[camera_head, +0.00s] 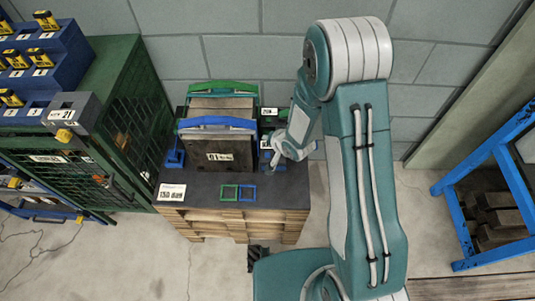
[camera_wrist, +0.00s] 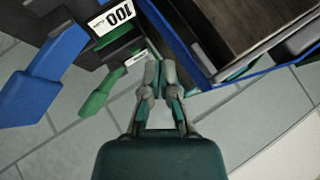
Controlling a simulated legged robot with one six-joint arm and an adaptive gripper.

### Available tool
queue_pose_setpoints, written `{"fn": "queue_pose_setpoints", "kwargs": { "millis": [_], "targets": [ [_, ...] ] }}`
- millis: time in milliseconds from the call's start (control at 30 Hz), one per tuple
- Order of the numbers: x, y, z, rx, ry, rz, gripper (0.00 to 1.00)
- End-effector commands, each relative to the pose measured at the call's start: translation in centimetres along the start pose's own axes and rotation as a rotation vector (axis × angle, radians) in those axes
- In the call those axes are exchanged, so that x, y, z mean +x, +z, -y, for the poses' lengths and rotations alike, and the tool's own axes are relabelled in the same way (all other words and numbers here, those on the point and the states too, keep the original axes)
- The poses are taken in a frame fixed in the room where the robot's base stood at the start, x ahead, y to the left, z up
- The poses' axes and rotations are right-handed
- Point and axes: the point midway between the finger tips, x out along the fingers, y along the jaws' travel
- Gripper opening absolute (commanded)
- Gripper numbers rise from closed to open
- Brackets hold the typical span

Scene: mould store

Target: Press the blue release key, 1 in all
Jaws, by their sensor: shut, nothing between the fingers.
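In the wrist view a blue paddle-shaped key (camera_wrist: 45,80) lies at the left, with a smaller green key (camera_wrist: 98,98) beside it. My gripper (camera_wrist: 152,65) is shut and empty, to the right of both keys and apart from the blue one in the picture. In the head view my gripper (camera_head: 273,163) is low at the right side of a dark mould with a blue handle (camera_head: 216,122), near a white label. It partly hides the blue parts there. Another blue part (camera_head: 174,158) shows at the mould's left side.
A second mould with a green handle (camera_head: 222,87) stands behind the first. Both stand on a dark-topped wooden stand (camera_head: 210,195) with green and blue square outlines in front. A green mesh cabinet (camera_head: 128,115) is at left, a blue rack (camera_head: 510,165) at right.

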Motion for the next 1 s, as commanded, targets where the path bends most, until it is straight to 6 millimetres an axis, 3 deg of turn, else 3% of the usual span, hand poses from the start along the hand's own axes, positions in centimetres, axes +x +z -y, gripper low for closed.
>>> {"fn": "queue_pose_setpoints", "kwargs": {
  "millis": [500,1000],
  "targets": [
    [4.4,3.3,-3.2,0.000,0.003,0.002,0.00],
    [5.0,3.7,-3.7,0.000,0.002,0.000,0.00]
  ]
}}
